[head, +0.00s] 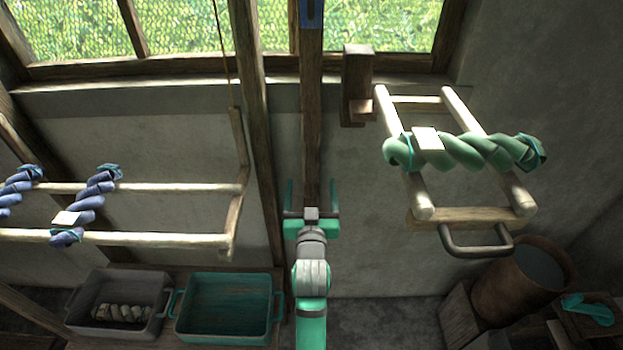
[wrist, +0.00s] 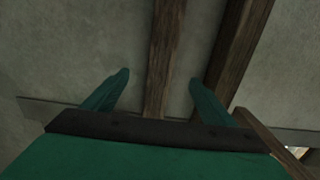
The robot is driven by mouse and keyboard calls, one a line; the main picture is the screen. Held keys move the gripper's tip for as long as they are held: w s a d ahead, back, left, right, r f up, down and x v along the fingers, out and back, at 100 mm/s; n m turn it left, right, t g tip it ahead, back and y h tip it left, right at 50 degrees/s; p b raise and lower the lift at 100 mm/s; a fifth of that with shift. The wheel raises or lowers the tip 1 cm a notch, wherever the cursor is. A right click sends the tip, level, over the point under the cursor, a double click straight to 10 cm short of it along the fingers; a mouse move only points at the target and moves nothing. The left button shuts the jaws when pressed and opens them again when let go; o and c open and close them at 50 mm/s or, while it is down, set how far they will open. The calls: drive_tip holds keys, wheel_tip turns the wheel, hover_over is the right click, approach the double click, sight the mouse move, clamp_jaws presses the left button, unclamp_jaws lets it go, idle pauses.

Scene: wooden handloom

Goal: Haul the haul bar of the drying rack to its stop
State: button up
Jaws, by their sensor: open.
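A wooden drying rack (head: 463,98) with pale rails juts from the wall at the right in the head view. A twisted green hank lies across its rails. A dark grey U-shaped bar, which looks like the haul bar (head: 478,252), hangs under the rack's near wooden crosspiece (head: 470,217). My gripper (head: 312,192) is open and empty, well to the left of that bar and apart from it. In the wrist view the two green fingers of my gripper (wrist: 158,79) stand wide apart before a wooden post and grey wall. The bar does not show there.
Another rack (head: 140,239) with blue hanks hangs at the left. A grey tub (head: 92,330) and a teal tub (head: 222,340) stand below it. A brown barrel (head: 505,300) stands below the right rack. Wooden posts (head: 312,120) rise behind my gripper.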

sight(311, 14)
drive_tip(key=shift+w+r, duration=0.1)
drive_tip(key=shift+r, duration=0.1)
wheel_tip(311, 14, up, 46)
drive_tip(key=shift+a+f, duration=0.15)
drive_tip(key=shift+f, duration=0.1)
drive_tip(key=shift+r, duration=0.45)
idle(0.4)
clamp_jaws()
